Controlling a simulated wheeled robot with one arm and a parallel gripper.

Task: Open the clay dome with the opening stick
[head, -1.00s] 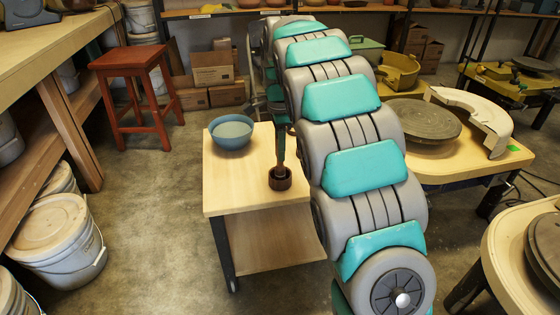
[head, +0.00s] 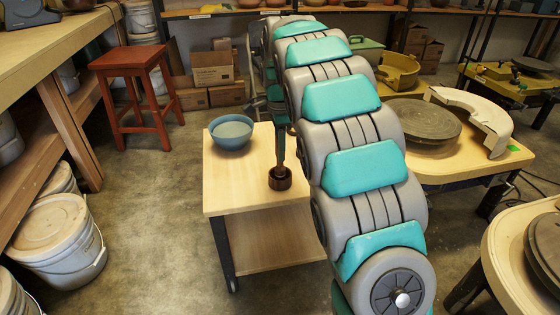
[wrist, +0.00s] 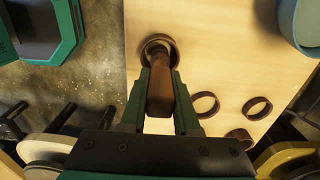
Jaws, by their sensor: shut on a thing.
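The opening stick, a brown wooden rod (wrist: 160,100), is between the green fingers of my gripper (wrist: 161,72). My gripper is shut on it. The stick's far end meets a dark brown round piece (wrist: 147,42) on the cart top. That piece also shows in the head view (head: 280,179), below my gripper (head: 279,160). I cannot tell whether the end rests inside it or only over it. I cannot make out a clay dome for certain; much of the cart is behind my arm.
A blue bowl (head: 231,133) stands on the pale wooden cart (head: 225,185), left of my gripper. Several brown rings (wrist: 206,104) lie on the cart top in the wrist view. A wheel table (head: 440,168) stands to the right. Floor left of the cart is clear.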

